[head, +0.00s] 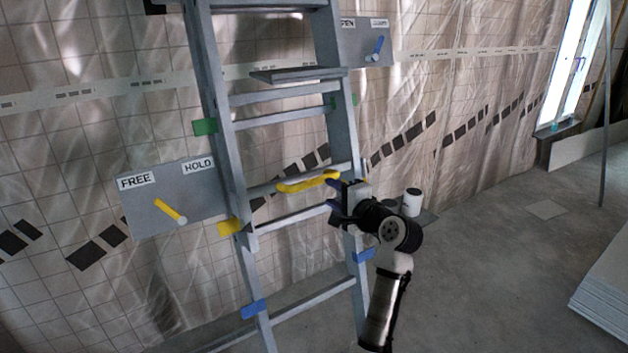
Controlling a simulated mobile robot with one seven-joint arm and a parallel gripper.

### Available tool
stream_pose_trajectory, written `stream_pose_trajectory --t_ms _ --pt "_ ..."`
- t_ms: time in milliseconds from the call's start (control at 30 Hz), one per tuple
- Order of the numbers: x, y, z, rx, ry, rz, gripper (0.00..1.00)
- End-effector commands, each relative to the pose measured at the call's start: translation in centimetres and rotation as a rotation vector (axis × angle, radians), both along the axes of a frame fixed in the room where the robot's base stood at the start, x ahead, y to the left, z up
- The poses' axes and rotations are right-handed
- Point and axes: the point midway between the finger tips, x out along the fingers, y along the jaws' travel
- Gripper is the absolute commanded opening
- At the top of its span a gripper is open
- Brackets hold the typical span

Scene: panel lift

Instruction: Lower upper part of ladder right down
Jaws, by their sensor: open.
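The grey metal ladder (237,170) leans upright before the tiled wall. Its upper part shows a flat step (297,75) and a yellow handle (305,184) across a rung. My gripper (332,202) is open at the right rail, just right of and slightly below the handle; I cannot tell whether it touches handle or rail. Left of the ladder, a grey panel (140,210) reads FREE and HOLD. Green tape (205,127), yellow tape (229,227) and blue tape (253,309) mark the rails.
A second grey panel (355,50) with a blue lever (376,46) is behind the ladder's upper right, its lettering partly hidden. A white can (411,202) stands beyond my arm. Stacked boards (605,290) lie at the right edge. The floor between is mostly clear.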

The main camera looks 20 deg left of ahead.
Motion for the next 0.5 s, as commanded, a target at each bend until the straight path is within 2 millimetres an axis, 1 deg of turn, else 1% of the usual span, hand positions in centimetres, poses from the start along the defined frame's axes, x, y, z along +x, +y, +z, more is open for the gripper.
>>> stream_pose_trajectory --t_ms 33,200,400,500 --pt "0.6 1.1 0.1 -0.001 0.002 0.004 0.40" --pt "2.9 3.9 -0.2 -0.001 0.001 0.003 0.40" --pt "4.8 6.3 -0.6 -0.002 -0.001 0.001 0.40" --pt "5.3 6.9 -0.8 -0.002 -0.001 0.000 0.40"
